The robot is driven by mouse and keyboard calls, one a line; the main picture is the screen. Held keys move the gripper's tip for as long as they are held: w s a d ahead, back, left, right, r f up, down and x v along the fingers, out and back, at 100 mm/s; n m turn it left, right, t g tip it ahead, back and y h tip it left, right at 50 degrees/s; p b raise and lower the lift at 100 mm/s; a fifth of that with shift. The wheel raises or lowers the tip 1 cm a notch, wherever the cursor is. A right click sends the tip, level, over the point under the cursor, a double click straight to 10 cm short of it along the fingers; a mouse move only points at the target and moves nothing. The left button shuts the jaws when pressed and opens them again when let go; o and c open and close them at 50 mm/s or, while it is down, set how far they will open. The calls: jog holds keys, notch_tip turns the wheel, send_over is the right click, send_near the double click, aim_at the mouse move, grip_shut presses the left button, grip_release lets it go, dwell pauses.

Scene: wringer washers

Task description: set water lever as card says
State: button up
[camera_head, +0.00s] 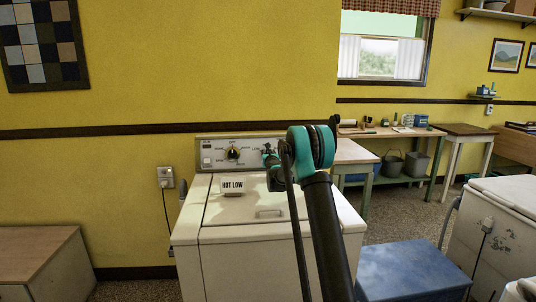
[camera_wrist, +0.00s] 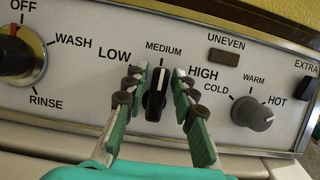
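A white card (camera_head: 232,185) reading "HOT LOW" stands on the washer lid. The black lever (camera_wrist: 156,94) stands upright on the control panel with its white line toward MEDIUM, between LOW and HIGH. My gripper (camera_wrist: 156,90) is open, with one finger on each side of this lever. Gaps show between the fingers and the lever. The grey temperature knob (camera_wrist: 252,114) sits to the right under COLD, WARM and HOT; its light mark is on its right side. In the head view my gripper (camera_head: 269,155) is at the panel, largely hidden by my arm.
The cycle knob (camera_wrist: 20,54) with OFF, WASH and RINSE is left of the lever. An UNEVEN indicator (camera_wrist: 224,57) and an EXTRA button (camera_wrist: 309,88) are on the right. The washer (camera_head: 212,235) stands against the yellow wall. A blue bench (camera_head: 415,268) stands to its right.

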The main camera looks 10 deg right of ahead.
grip_shut()
jog(key=shift+n, duration=0.5)
jog(key=shift+s+a+f+n+g+y, duration=0.1)
jog(key=shift+a+n+g+y, duration=0.2)
jog(key=shift+n+y, duration=0.95)
jog(key=shift+s+a+f+n+g+y, duration=0.15)
jog(key=shift+a+n+g+y, duration=0.15)
jog(key=shift+n, duration=1.85)
jog(key=shift+w+a+f+n+g+y, duration=0.1)
jog(key=shift+a+n+g+y, duration=0.2)
jog(key=shift+n+y, duration=0.95)
jog(key=shift+n+h, duration=0.5)
jog(key=shift+n, duration=0.15)
jog(key=shift+o, duration=1.9)
grip_release()
jog(key=v, duration=1.2)
